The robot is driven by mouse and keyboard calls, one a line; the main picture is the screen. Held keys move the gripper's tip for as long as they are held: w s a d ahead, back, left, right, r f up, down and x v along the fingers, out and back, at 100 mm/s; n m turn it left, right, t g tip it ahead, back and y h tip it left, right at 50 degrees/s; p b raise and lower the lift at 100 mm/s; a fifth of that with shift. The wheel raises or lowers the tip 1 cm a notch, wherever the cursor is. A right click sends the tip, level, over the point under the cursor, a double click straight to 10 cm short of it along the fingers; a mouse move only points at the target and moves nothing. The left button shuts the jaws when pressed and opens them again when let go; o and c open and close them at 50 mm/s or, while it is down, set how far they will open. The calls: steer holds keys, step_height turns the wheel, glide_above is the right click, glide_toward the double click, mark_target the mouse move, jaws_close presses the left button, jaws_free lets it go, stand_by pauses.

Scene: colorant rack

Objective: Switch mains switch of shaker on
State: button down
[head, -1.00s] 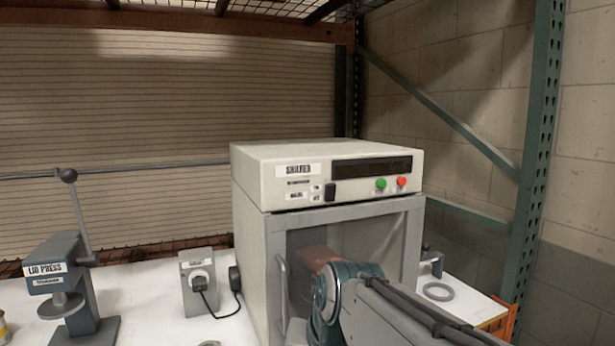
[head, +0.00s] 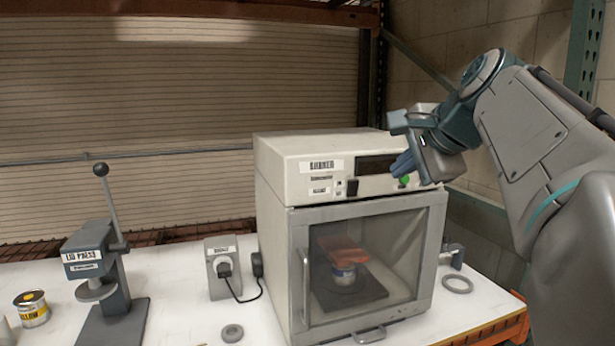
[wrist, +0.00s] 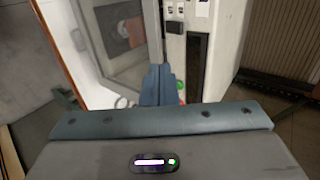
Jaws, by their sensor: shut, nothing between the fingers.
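The shaker (head: 275,160) is a cream box with a glazed door, standing on the white bench. Its black mains rocker switch (head: 353,187) is on the front panel, right of the label; it also shows in the wrist view (wrist: 175,27). A green button (head: 405,180) sits further right, partly behind my fingers. My gripper (head: 403,166) is shut and empty, in front of the panel's right part, to the right of the switch. In the wrist view its blue fingers (wrist: 158,78) are together. I cannot tell whether they touch the panel. The red button is hidden or barely visible.
The shaker door (head: 330,265) is shut; a can (head: 343,274) stands inside under a reddish plate. A socket box (head: 221,270) with a plugged cable stands left of the shaker. A lid press (head: 105,270) and a yellow can (head: 32,308) are further left.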

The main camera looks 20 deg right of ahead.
mark_target(355, 179)
steer(key=x, duration=0.4)
steer(key=w+r+p+x, duration=0.1)
steer(key=x, duration=0.3)
steer(key=p+x, duration=0.1)
steer(key=x, duration=0.3)
steer(key=shift+w+r, duration=0.15)
steer(key=shift+r, duration=0.25)
steer(key=shift+w+p, duration=0.3)
steer(key=shift+w, duration=0.2)
steer(key=shift+w+r+p, duration=0.6)
steer(key=shift+w+p, duration=0.15)
steer(key=shift+p, duration=0.05)
steer(key=shift+f, duration=0.25)
steer(key=shift+s, duration=0.1)
steer(key=shift+r, duration=0.15)
